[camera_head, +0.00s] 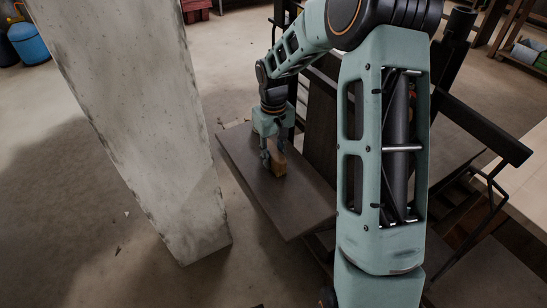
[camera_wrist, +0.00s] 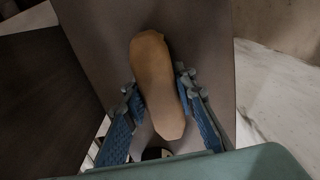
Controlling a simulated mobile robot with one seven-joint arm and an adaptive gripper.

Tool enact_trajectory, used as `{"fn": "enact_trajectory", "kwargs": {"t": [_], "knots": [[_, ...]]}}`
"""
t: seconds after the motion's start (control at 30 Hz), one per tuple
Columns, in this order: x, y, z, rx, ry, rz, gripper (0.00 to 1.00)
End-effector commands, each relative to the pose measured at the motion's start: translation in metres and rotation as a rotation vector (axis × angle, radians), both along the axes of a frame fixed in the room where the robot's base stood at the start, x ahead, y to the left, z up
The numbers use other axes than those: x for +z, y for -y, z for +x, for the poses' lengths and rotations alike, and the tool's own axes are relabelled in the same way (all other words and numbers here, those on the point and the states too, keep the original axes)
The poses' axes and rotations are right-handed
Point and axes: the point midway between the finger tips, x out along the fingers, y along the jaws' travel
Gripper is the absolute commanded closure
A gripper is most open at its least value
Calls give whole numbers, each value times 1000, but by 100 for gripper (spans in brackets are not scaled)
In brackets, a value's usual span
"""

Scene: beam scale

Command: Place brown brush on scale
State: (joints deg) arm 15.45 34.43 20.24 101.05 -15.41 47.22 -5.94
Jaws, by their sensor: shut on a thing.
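The brown brush (camera_head: 278,165) is a tan-brown block at the dark, flat platform of the scale (camera_head: 300,208). In the wrist view the brush (camera_wrist: 157,85) shows as a long rounded shape between the two blue-padded fingers. My gripper (camera_head: 273,157) is shut on the brush and points down over the platform. In the wrist view my gripper (camera_wrist: 160,100) has one finger on each side of the brush. The platform (camera_wrist: 100,45) lies behind the brush. I cannot tell whether the brush touches the platform. The underside of the brush is hidden.
A pale concrete pillar (camera_head: 150,120) stands close to the left of the platform. Dark beams of the scale frame (camera_head: 480,128) lie right of my arm. A blue container (camera_head: 28,43) stands far back left. Open floor (camera_head: 60,180) lies left of the pillar.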

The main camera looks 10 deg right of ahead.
Motion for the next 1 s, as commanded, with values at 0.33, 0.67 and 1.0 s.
{"fn": "enact_trajectory", "kwargs": {"t": [0.33, 0.67, 1.0], "knots": [[-2, 0, 0, 0, 1, 0, 66], [-1, 0, 0, 0, 0, 0, 58], [47, 0, 1, -1, 5, -2, 58]]}}
